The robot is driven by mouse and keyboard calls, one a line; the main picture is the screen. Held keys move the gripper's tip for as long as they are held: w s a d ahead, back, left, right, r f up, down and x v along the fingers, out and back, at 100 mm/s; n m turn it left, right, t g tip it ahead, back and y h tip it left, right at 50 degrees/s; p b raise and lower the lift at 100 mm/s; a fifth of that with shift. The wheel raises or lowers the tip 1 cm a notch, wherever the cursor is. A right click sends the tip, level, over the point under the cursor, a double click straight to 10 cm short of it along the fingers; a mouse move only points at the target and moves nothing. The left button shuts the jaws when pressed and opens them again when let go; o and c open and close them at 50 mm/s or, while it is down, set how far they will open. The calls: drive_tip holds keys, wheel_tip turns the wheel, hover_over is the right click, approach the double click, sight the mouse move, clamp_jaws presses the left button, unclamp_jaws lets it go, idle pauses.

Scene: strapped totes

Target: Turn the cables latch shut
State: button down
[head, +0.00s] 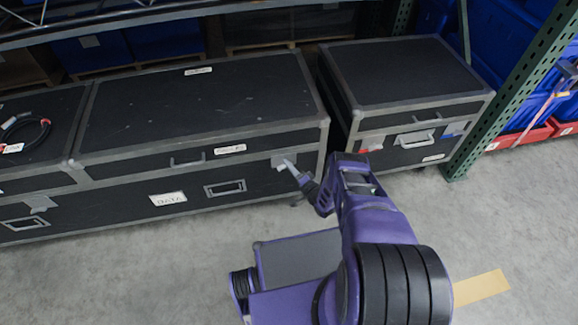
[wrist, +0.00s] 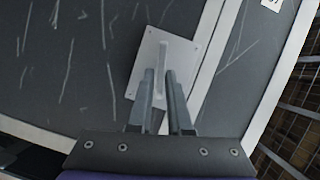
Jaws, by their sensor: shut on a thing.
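My gripper (head: 290,166) reaches the front right of the long dark case (head: 205,100). In the wrist view my gripper (wrist: 159,73) has its two fingers on either side of a pale latch lever (wrist: 162,54) and is shut on it. The lever stands on a light square latch plate (wrist: 145,65) fixed to the dark, scratched case face. In the head view the latch plate (head: 277,160) is partly covered by my fingers. A small label (head: 230,149) sits left of it, too small to read. The lever's lower part is hidden between the fingers.
The case front also has a second latch (head: 40,203) at the left, a handle (head: 187,161) and a white label (head: 168,198). A smaller case (head: 405,75) stands to the right beside a green rack post (head: 510,90).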

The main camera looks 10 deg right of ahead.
drive_tip(key=shift+w, duration=0.1)
drive_tip(key=c, duration=1)
unclamp_jaws()
drive_tip(key=shift+o, duration=0.2)
drive_tip(key=shift+s, duration=0.2)
